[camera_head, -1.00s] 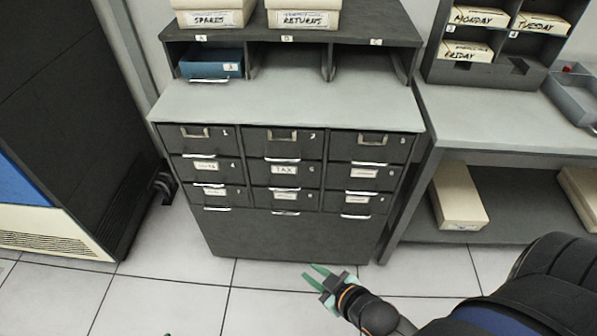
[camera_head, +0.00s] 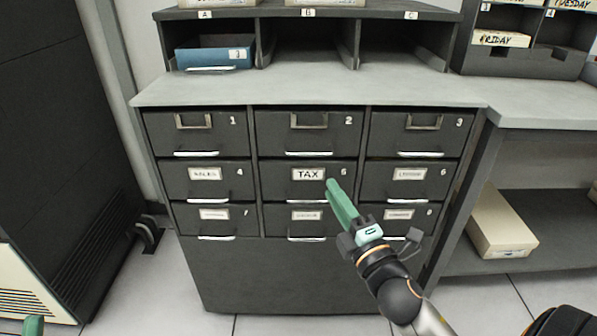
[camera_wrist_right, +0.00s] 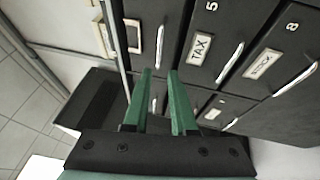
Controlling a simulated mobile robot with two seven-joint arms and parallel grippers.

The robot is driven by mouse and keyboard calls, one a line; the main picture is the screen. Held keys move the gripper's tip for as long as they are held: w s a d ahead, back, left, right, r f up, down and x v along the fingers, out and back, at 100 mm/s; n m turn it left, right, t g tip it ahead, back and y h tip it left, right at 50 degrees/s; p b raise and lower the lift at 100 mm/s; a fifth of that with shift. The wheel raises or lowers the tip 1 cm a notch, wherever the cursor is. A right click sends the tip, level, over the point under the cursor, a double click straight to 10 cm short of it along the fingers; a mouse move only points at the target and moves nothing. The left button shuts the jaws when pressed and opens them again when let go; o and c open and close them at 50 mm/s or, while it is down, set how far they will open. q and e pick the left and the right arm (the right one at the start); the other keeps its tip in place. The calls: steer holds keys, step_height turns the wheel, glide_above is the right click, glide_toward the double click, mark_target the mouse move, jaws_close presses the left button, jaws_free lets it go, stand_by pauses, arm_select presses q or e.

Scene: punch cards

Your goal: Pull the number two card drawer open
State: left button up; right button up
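The number two card drawer (camera_head: 306,133) is the dark top middle drawer of the cabinet. It is closed, with an empty metal label holder and a silver handle (camera_head: 307,154) along its lower edge. My right gripper (camera_head: 334,185) is in front of the cabinet, below and right of that handle, over the right side of the TAX drawer (camera_head: 275,180). In the right wrist view its two green fingers (camera_wrist_right: 159,74) are apart with nothing between them. A green part of my left gripper (camera_head: 33,325) shows at the bottom left corner; its opening is not visible.
Several other closed drawers with silver handles surround it. The grey countertop (camera_head: 290,92) above is clear. A blue tray (camera_head: 205,55) sits in cubby A. A shelf with a cream box (camera_head: 500,225) stands at right. A dark machine stands at left.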

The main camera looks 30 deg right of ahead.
mark_target(309, 154)
steer(key=b+x, duration=0.1)
steer(key=x, duration=1.1)
steer(key=shift+w+r, duration=0.15)
steer(key=shift+w, duration=0.1)
jaws_close()
stand_by(1.1)
